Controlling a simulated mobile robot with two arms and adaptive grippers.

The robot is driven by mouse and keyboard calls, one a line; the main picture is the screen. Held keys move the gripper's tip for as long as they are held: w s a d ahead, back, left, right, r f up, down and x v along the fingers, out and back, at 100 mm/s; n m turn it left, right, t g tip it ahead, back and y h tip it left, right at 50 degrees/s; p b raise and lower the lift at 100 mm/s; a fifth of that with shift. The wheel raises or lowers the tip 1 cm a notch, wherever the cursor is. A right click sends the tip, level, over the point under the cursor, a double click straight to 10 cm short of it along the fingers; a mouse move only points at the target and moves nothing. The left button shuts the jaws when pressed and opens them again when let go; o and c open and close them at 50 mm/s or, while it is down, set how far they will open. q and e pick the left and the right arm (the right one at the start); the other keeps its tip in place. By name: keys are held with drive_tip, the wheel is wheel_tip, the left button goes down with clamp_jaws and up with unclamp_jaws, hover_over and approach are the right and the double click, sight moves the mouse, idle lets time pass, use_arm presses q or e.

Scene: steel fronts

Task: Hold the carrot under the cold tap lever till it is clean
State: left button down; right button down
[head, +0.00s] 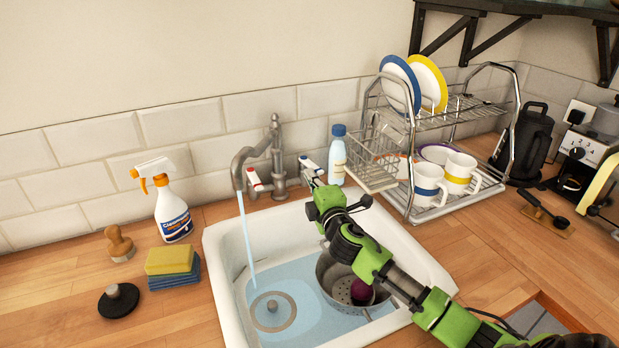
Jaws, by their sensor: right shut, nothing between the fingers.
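The tap (275,150) stands behind the sink, with water (246,240) running from its spout into the basin. Its lever with the blue mark (309,165) is on the right and its lever with the red mark (254,180) on the left. My right gripper (314,180) is shut and empty, its tips at or just by the blue-marked lever; I cannot tell if they touch. No carrot shows in the head view. My left gripper is not in view.
The white sink (217,262) holds shallow water and a metal colander (330,285) with a dark purple item (361,291). A spray bottle (171,212), sponges (173,268) and brush (119,244) stand left. A blue-capped bottle (337,160) and dish rack (411,150) stand right.

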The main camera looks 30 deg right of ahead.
drive_tip(key=shift+d, duration=0.15)
drive_tip(key=shift+s+d, duration=0.2)
drive_tip(key=shift+d, duration=1.6)
drive_tip(key=shift+f, duration=0.1)
